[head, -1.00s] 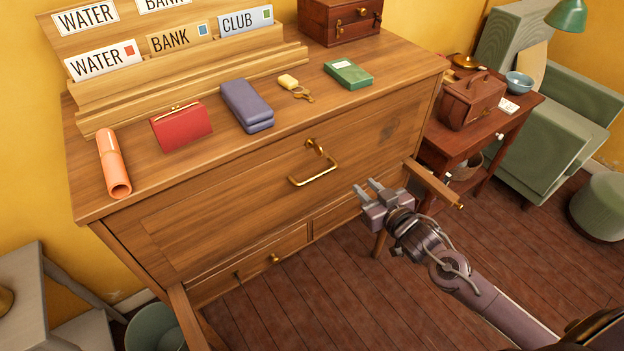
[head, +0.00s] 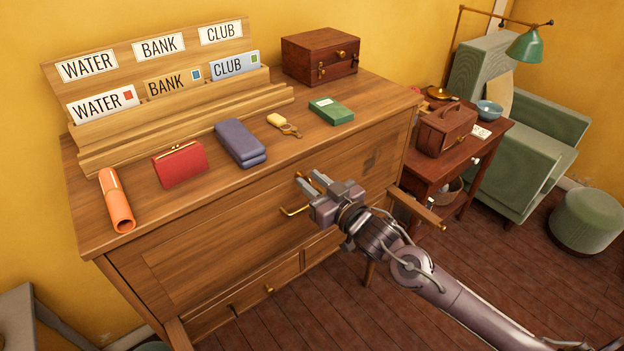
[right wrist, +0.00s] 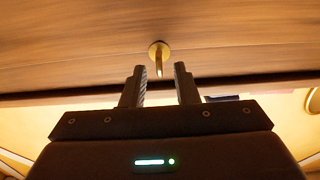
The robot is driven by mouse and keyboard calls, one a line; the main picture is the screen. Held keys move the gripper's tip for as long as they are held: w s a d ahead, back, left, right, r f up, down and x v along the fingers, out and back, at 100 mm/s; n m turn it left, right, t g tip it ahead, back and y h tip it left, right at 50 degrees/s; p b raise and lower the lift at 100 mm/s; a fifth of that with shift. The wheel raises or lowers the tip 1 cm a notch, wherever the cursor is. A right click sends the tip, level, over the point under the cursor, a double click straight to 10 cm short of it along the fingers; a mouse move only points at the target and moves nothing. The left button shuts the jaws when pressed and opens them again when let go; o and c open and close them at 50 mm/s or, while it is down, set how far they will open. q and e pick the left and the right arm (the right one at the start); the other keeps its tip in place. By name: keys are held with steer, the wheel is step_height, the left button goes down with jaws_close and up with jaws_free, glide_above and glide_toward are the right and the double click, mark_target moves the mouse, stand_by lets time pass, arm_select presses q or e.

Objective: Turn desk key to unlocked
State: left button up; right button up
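The wooden desk (head: 215,240) has a closed front panel with a brass pull handle (head: 290,211). The brass desk key (right wrist: 158,54) sits in its round plate on this panel in the right wrist view, its bow hanging down. In the head view my right gripper mostly hides the key. My right gripper (head: 311,181) is in front of the panel, beside the handle. In the right wrist view its fingers (right wrist: 160,69) are apart and empty, with the key just beyond and between the tips. I cannot tell contact. My left gripper is out of view.
A wooden support arm (head: 418,209) juts out right of my gripper.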

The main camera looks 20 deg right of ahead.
steer(key=shift+w+a, duration=0.1)
steer(key=shift+w, duration=0.05)
jaws_close()
